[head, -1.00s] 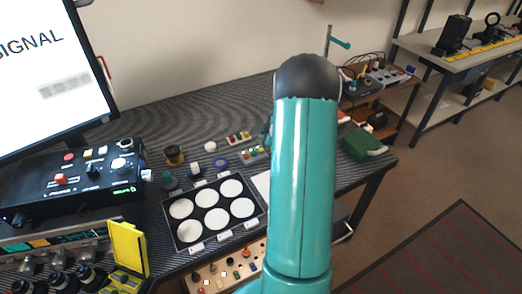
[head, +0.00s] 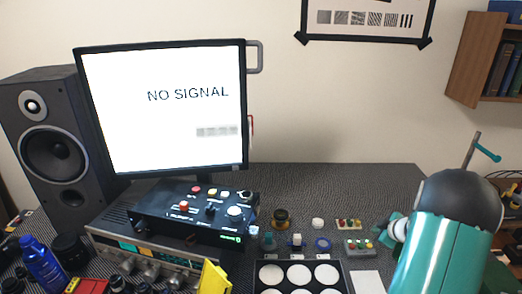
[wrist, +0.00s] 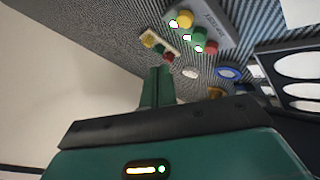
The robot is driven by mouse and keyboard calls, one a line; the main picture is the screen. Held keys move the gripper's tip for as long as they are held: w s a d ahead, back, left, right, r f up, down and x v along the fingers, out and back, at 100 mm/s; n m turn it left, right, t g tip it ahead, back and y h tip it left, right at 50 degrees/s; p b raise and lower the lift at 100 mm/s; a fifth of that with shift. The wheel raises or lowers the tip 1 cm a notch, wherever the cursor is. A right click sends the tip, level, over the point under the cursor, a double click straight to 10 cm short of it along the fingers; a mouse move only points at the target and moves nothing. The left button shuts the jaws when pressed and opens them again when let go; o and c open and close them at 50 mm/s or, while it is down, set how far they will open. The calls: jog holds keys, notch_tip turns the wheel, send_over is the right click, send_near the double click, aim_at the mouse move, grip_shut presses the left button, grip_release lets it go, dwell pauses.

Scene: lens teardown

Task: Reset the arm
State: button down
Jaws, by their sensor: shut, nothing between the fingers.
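My arm stands at the right of the head view, teal with a dark rounded joint. Its far end shows only partly beside that joint, over the back of the bench. In the wrist view my gripper (wrist: 157,88) points away with its green fingers together and nothing between them. Beyond the fingers lie a small strip with coloured buttons (wrist: 160,44) and a grey box with yellow, green and red buttons (wrist: 196,30). Both are apart from the fingers as far as I can tell.
The dark ribbed bench (head: 375,180) holds a monitor (head: 160,108), a speaker (head: 50,138), a control box (head: 195,212) and a black tray with white discs (head: 259,284). A blue ring (head: 323,244) and small parts lie behind the tray. A bookshelf (head: 487,55) hangs at the upper right.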

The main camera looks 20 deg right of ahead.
jog(key=w+a+r+m+h, duration=0.1)
jog(key=w+a+r+h, duration=0.15)
jog(key=r, duration=0.35)
jog(key=w+a+r+m+h, duration=0.1)
jog(key=a+r, duration=0.2)
jog(key=r, duration=0.3)
jog(key=s+a+r+m+h, duration=0.2)
jog(key=s+a+r+m, duration=0.1)
jog(key=a+r, duration=0.75)
jog(key=s+a+r+m+g+y, duration=0.1)
jog(key=s+a+y, duration=0.2)
jog(key=s+a, duration=0.8)
jog(key=s+a+m+g+y, duration=0.1)
jog(key=s+a+g+y, duration=0.1)
jog(key=s+a, duration=0.8)
jog(key=a+y, duration=0.1)
jog(key=a, duration=0.5)
jog(key=shift+s+r+m+g, duration=0.3)
jog(key=shift+s+r+m, duration=0.05)
jog(key=shift+s+m, duration=0.05)
jog(key=shift+y, duration=0.25)
